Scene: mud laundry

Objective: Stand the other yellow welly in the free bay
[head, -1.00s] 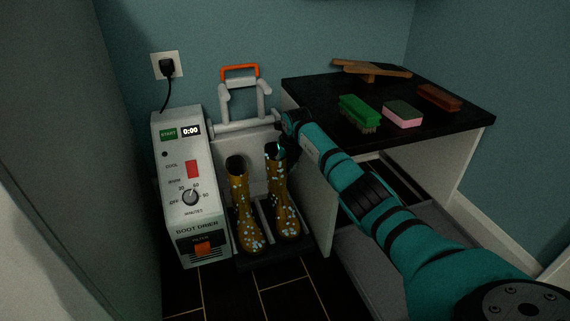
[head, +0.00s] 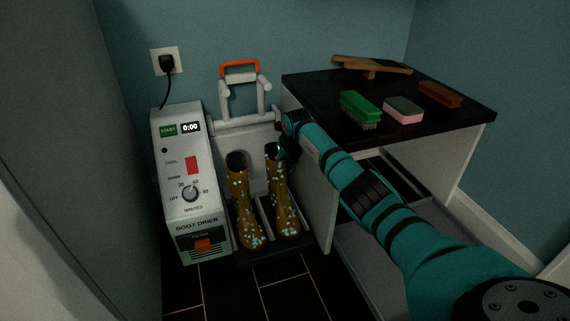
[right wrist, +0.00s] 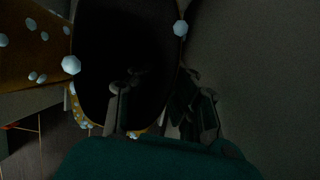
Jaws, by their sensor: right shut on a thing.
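Two yellow wellies with pale spots stand upright side by side on the dark base tray (head: 262,258) of the boot drier. The left welly (head: 244,212) stands by itself. My right gripper (head: 285,150) is shut on the top rim of the right welly (head: 282,205). In the right wrist view, one finger of the gripper (right wrist: 163,108) is inside the dark opening of this welly (right wrist: 85,112) and the other is outside. I cannot tell whether its sole touches the tray. My left gripper is not in view.
The white boot drier's control box (head: 188,190) stands left of the wellies. A white cabinet side (head: 315,205) is close on their right. The black worktop (head: 320,105) holds a green brush (head: 360,108), a sponge (head: 403,110) and a brown brush (head: 440,95). Dark floor in front is clear.

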